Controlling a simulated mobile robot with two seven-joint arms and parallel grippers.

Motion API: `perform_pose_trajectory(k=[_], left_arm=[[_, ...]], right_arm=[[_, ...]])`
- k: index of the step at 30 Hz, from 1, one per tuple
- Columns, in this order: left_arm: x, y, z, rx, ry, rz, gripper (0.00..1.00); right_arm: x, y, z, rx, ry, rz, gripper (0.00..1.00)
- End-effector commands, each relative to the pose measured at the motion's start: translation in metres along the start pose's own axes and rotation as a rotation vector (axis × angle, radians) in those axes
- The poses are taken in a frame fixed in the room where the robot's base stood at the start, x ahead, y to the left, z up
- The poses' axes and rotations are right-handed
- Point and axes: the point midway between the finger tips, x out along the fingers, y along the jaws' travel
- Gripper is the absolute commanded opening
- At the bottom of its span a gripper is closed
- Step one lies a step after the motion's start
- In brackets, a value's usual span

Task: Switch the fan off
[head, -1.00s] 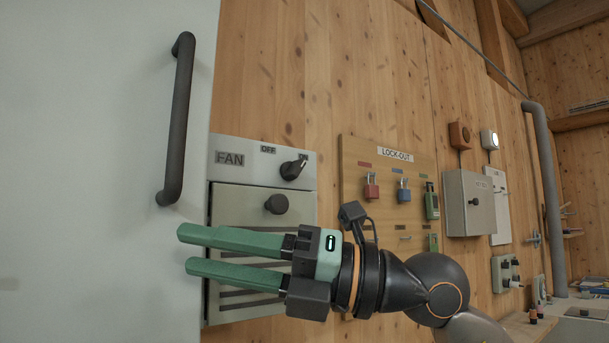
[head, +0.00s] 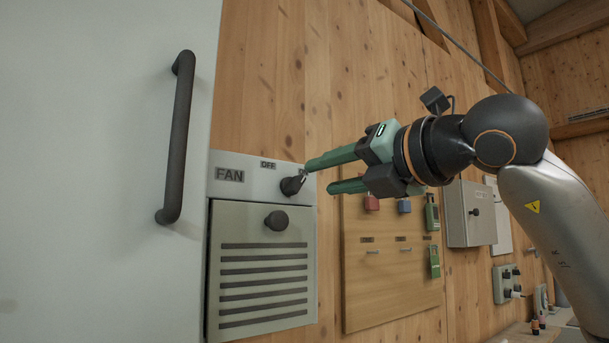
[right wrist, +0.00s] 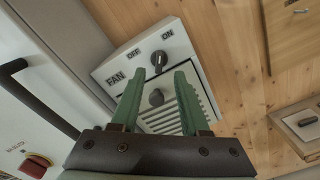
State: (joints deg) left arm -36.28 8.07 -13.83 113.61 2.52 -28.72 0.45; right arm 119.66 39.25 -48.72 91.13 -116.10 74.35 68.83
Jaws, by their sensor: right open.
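The grey fan box (head: 240,192) on the wooden wall bears a FAN label, an OFF label (head: 268,164) and a black rotary switch (head: 291,186). The switch's pointer leans to the upper right, toward the ON side. In the right wrist view the switch (right wrist: 159,61) lies beyond the gap between the fingertips. My left gripper is not in view.
A second round black knob (head: 276,221) sits on the slatted cover below the switch. A pale cabinet door with a dark bar handle (head: 177,140) stands at the left. The lock-out board (head: 385,285) with padlocks hangs to the right, partly behind my arm.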

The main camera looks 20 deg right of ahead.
Motion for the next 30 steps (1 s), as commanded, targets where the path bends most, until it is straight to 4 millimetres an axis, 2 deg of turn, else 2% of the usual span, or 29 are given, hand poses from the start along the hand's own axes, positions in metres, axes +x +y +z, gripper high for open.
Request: perform_pose_trajectory(k=[3, 9, 15, 22, 30], left_arm=[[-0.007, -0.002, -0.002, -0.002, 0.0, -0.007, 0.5], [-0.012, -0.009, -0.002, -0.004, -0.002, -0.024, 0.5], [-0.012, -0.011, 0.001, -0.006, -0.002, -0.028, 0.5], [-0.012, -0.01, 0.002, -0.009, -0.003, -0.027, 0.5], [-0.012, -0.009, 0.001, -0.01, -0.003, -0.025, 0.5]], right_arm=[[0.024, 0.002, 0.002, 0.0, 0.002, 0.0, 0.45], [0.052, 0.002, 0.001, -0.001, 0.001, 0.001, 0.45], [0.061, 0.001, 0.0, -0.002, 0.0, 0.002, 0.45], [0.061, 0.001, 0.0, -0.002, 0.0, 0.002, 0.45], [0.061, 0.001, 0.0, -0.002, 0.0, 0.002, 0.15]])
